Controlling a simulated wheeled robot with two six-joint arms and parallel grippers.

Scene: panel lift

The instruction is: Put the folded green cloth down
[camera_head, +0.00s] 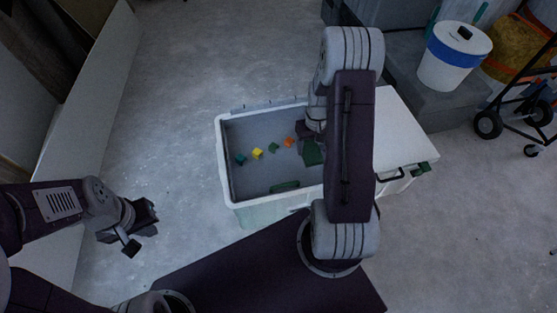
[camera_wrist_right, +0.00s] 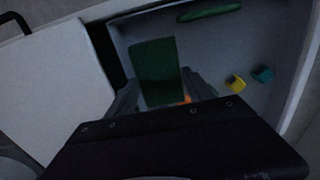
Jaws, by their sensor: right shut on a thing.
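The folded green cloth (camera_head: 312,153) is in my right gripper, over the inside of an open white bin (camera_head: 222,160). In the right wrist view the cloth (camera_wrist_right: 153,65) stands out as a flat dark green rectangle between the fingers of my right gripper (camera_wrist_right: 162,98), which is shut on it. My right arm hides part of the cloth and the gripper in the head view. Whether the cloth touches the bin floor I cannot tell. My left gripper (camera_head: 138,232) is open and empty, left of the bin, above the floor.
Small teal (camera_head: 240,160), yellow (camera_head: 257,153), green (camera_head: 273,147) and orange (camera_head: 289,142) blocks lie in the bin. A long green piece (camera_head: 285,186) lies by its near wall. A white panel (camera_head: 405,130) adjoins its right side. A white bucket (camera_head: 453,60) stands back right.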

